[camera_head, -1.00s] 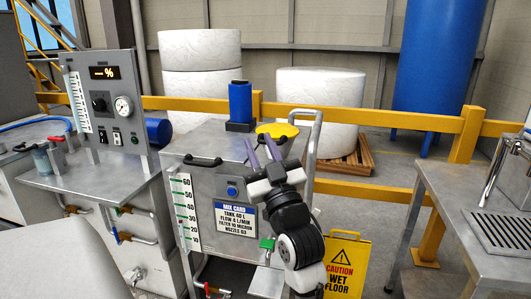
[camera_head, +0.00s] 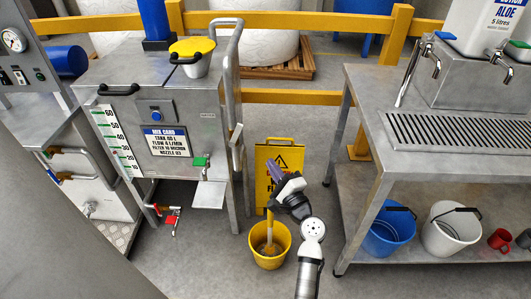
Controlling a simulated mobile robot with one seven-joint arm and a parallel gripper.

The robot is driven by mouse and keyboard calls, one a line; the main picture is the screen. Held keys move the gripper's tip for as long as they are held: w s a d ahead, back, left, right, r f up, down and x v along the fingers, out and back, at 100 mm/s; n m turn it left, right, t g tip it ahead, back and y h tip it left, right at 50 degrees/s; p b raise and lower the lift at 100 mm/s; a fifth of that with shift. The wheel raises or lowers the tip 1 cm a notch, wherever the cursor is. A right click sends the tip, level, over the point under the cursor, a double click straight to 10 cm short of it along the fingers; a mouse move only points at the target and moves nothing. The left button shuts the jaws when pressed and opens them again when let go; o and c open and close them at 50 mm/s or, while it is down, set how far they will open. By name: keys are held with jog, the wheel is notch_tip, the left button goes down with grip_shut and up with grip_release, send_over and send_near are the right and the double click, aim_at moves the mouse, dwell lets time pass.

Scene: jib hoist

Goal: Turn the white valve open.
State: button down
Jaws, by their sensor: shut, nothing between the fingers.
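No valve is plainly white. A small pale valve (camera_head: 88,208) sits low on the left cabinet, too small to read. My gripper (camera_head: 275,172) has purple fingers, is shut and empty, and hangs in front of the yellow wet-floor sign (camera_head: 266,160), between the tank and the right bench. It is well apart from both valves.
The steel tank (camera_head: 150,85) carries a green-handled tap (camera_head: 200,162) and a red-handled valve (camera_head: 170,212). A yellow bucket (camera_head: 268,262) stands below my arm. The bench (camera_head: 375,150) has blue-handled (camera_head: 440,50) and green-handled (camera_head: 510,55) taps, with buckets on its lower shelf.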

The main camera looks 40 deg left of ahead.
aim_at(238, 130)
jog(key=w+a+r+p, duration=0.2)
jog(key=a+r+p, duration=0.1)
jog(key=a, duration=0.8)
jog(key=shift+w+r+p, duration=0.2)
jog(key=shift+w+p, duration=0.05)
jog(key=shift+p, duration=0.05)
jog(key=shift+a, duration=0.1)
jog(key=r+n+p, duration=0.1)
jog(key=p, duration=0.1)
jog(key=s+a+r+n+g+h+p, duration=0.1)
jog(key=n+p, duration=0.1)
jog(key=p, duration=0.1)
jog(key=shift+a, duration=0.15)
jog(key=shift+s+a+f+b, duration=0.1)
jog(key=shift+a+b, duration=0.2)
